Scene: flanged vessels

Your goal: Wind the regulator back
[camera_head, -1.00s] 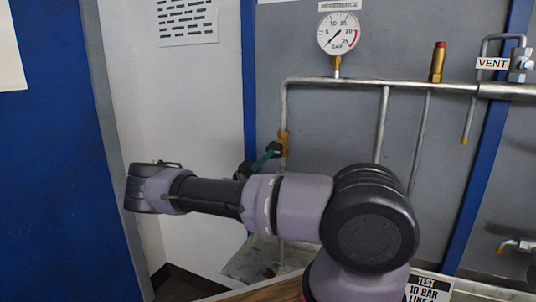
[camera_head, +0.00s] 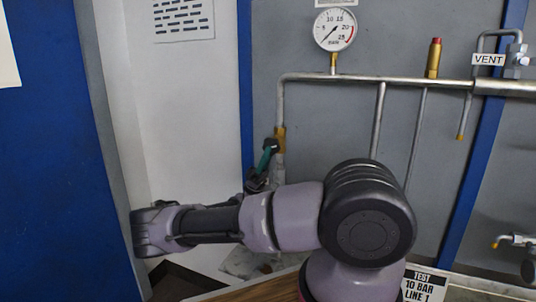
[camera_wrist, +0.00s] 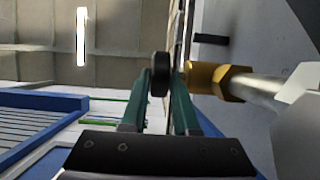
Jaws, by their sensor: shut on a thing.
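The regulator is a brass body (camera_head: 280,133) with a small black knob (camera_head: 271,144), low on the left vertical pipe. In the wrist view the knob (camera_wrist: 160,70) lies between the two teal fingertips, with the brass body (camera_wrist: 217,80) to its right. My gripper (camera_head: 268,150) is shut on the knob, its fingers rising steeply from below in the head view. It also shows in the wrist view (camera_wrist: 161,84). Part of the hand is hidden behind my own arm. The round gauge (camera_head: 335,29) above the pipe has its needle near the low end of the scale.
A horizontal pipe (camera_head: 400,80) runs across the grey panel, with a red-topped brass valve (camera_head: 434,60) and a VENT label (camera_head: 488,60). A blue panel (camera_head: 50,170) stands at the left. A test label (camera_head: 424,287) is at the bottom right.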

